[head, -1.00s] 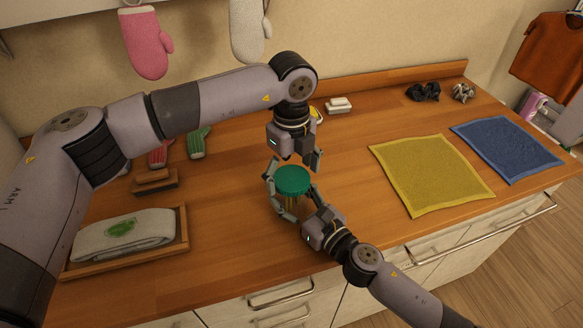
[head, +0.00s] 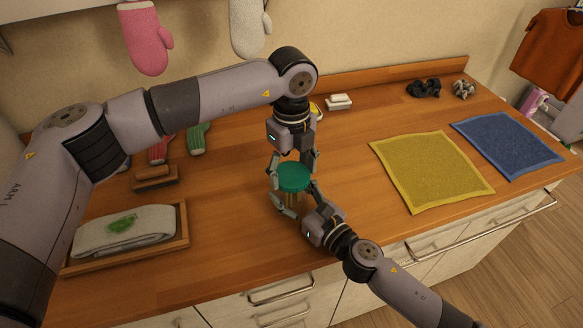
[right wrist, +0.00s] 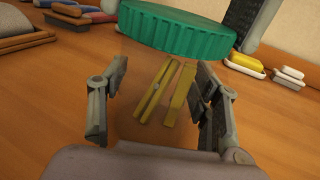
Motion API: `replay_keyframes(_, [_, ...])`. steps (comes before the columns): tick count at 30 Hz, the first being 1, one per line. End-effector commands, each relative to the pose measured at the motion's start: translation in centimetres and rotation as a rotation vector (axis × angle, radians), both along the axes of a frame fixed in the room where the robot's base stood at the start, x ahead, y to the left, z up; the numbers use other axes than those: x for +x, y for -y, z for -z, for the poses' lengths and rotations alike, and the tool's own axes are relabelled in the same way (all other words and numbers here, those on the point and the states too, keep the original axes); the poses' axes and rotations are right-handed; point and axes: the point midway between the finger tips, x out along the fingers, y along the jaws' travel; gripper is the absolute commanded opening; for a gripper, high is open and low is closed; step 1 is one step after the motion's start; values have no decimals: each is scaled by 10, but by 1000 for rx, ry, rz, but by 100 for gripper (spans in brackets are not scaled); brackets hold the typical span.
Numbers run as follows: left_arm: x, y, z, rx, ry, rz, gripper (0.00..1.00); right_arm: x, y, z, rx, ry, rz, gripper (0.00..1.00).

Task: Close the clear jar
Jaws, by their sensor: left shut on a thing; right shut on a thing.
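The green lid (head: 294,177) is level over the clear jar near the counter's front edge. It also shows large at the top of the right wrist view (right wrist: 175,30). The jar's walls are barely visible; yellow sticks (right wrist: 160,92) stand inside it. My left gripper (head: 293,166) comes down from above with its fingers shut on opposite sides of the lid. My right gripper (head: 297,204) comes from the front and is shut on the jar's sides (right wrist: 155,100). I cannot tell whether the lid touches the jar's rim.
A wooden tray (head: 183,238) with a folded towel (head: 125,232) lies at the left, a brush (head: 154,178) behind it. A yellow cloth (head: 430,170) and a blue cloth (head: 507,146) lie flat at the right. White soap (head: 339,102) sits at the back. Counter between jar and yellow cloth is clear.

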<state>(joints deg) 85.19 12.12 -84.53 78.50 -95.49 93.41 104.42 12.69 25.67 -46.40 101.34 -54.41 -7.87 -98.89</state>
Motion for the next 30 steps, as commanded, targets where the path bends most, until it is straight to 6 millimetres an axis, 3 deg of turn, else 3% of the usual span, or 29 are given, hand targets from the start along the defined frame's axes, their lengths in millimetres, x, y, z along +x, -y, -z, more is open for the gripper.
replay_keyframes(5, [0, 0, 1, 1, -1, 282, 31, 0, 0, 0, -1, -1, 0, 0])
replay_keyframes(30, [1, -1, 2, 2, -1, 2123, 31, 0, 0, 0, -1, -1, 0, 0])
